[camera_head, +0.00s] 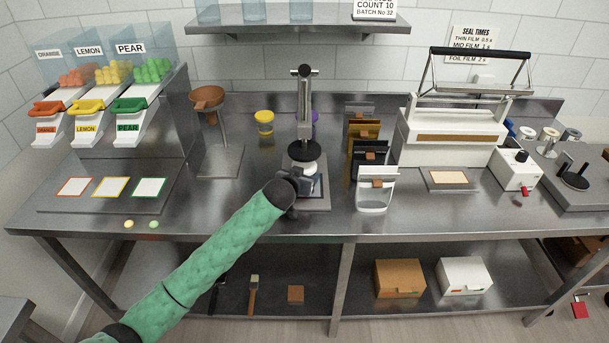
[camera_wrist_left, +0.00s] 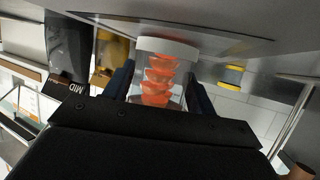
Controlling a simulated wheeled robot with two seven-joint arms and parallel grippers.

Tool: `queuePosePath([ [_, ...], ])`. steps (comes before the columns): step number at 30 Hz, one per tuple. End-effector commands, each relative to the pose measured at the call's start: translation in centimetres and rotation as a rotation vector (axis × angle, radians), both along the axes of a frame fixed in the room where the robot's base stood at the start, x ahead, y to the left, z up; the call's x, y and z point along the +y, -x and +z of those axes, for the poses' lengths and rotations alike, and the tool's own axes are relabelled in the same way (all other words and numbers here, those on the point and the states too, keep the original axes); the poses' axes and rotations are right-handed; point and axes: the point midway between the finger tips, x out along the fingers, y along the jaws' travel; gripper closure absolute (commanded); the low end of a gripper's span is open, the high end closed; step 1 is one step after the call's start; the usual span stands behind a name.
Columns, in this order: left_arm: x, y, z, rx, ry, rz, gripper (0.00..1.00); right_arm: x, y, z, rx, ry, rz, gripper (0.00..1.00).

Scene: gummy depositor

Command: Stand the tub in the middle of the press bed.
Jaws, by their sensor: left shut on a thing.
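The tub (camera_wrist_left: 158,75) is clear with a white end and orange gummies stacked inside. In the left wrist view, which looks upside down, its white end is close to the grey surface at the top; I cannot tell whether they touch. My left gripper (camera_head: 298,188) is shut on the tub's sides, its dark fingers on either side. In the head view only a pale part of the tub (camera_head: 309,168) shows below the press's black disc (camera_head: 304,151). The press bed (camera_head: 316,203) is largely hidden by my gripper. My right gripper is not in view.
A yellow-lidded jar (camera_head: 264,122) and a funnel stand (camera_head: 220,160) are left of the press. Several pouches on stands (camera_head: 376,180) are close on its right, with a sealer (camera_head: 450,135) beyond. The counter's front left is mostly clear, apart from two small gummies (camera_head: 141,224).

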Motion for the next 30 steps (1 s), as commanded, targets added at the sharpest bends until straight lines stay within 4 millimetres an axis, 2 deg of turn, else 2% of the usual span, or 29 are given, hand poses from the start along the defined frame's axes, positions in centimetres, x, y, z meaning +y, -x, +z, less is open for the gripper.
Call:
queuePosePath([
  [1, 0.0, 0.0, -0.1, 0.001, 0.0, 0.0, 0.42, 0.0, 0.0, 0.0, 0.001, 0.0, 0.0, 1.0],
  [4, 0.0, 0.0, -0.1, 0.0, 0.0, 0.0, 0.22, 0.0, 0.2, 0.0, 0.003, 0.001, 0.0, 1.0],
  [16, 0.1, 0.3, 0.2, 0.0, 0.0, 0.0, 0.22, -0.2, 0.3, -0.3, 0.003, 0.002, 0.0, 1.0],
  [18, 0.4, 0.9, 0.4, 0.0, 0.0, 0.0, 0.22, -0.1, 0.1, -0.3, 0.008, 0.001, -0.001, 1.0],
  [21, 0.9, 2.3, 0.9, -0.001, 0.001, -0.001, 0.22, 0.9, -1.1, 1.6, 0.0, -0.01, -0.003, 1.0],
  [30, 3.0, 7.2, 3.1, -0.001, 0.001, -0.001, 0.22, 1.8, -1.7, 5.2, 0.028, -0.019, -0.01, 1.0],
])
